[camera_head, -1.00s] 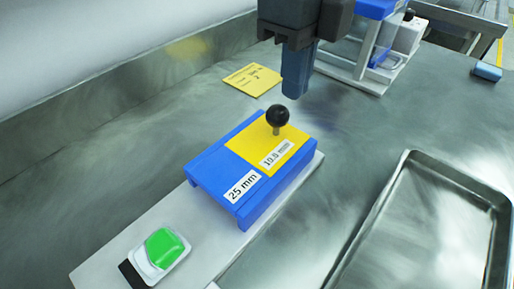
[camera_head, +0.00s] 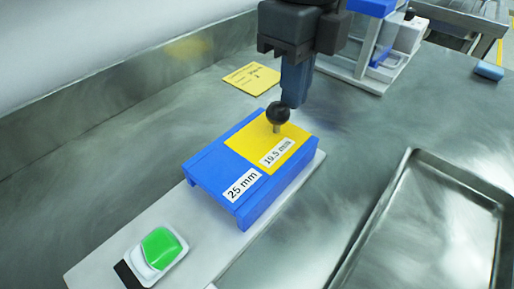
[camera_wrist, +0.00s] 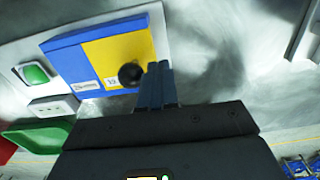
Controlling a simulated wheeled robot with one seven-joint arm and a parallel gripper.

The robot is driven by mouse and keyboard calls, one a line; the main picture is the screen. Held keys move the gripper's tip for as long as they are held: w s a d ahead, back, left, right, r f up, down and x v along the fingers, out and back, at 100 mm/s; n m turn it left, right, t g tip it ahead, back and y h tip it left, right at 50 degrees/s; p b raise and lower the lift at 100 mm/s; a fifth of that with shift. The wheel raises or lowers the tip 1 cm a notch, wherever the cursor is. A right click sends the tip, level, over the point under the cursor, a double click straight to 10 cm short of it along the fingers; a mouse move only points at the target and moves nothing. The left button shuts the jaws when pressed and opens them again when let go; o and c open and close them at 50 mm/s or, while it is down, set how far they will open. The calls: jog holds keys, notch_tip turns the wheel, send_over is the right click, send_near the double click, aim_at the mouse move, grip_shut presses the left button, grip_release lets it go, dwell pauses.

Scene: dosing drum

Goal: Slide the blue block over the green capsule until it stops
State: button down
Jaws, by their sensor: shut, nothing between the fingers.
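A black ball knob (camera_head: 278,113) on a short metal stem stands on the yellow part. The green capsule (camera_head: 161,248) sits in a white holder at the near left end of the plate, apart from the block. My gripper (camera_head: 291,104) is shut and empty, its fingertips right beside the knob on its far side. The wrist view shows the closed fingers (camera_wrist: 158,72) close to the knob (camera_wrist: 131,74); I cannot tell whether they touch.
A metal tray (camera_head: 354,258) lies at the right. A yellow note (camera_head: 252,79) lies behind the block. A white and blue stand (camera_head: 366,65) is at the back, and a small blue cylinder (camera_head: 488,71) lies at the far right. The steel table between block and tray is clear.

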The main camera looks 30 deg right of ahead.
aim_at(236, 166)
jog(key=shift+f+b, duration=0.6)
jog(key=shift+f, duration=0.65)
jog(key=shift+s+a+p, duration=0.55)
jog(key=shift+s+a, duration=0.1)
jog(key=shift+a, duration=1.35)
jog(key=shift+s+a+p, duration=0.55)
jog(key=shift+s+a, duration=0.1)
jog(key=shift+a, duration=1.4)
jog(key=shift+s+a+p, duration=0.55)
jog(key=shift+s+a, duration=0.1)
jog(key=shift+a, duration=1.35)
jog(key=shift+w+d, duration=0.2)
jog(key=shift+d, duration=0.5)
notch_tip(236, 166, up, 8)
jog(key=p, duration=0.7)
jog(key=shift+r, duration=0.1)
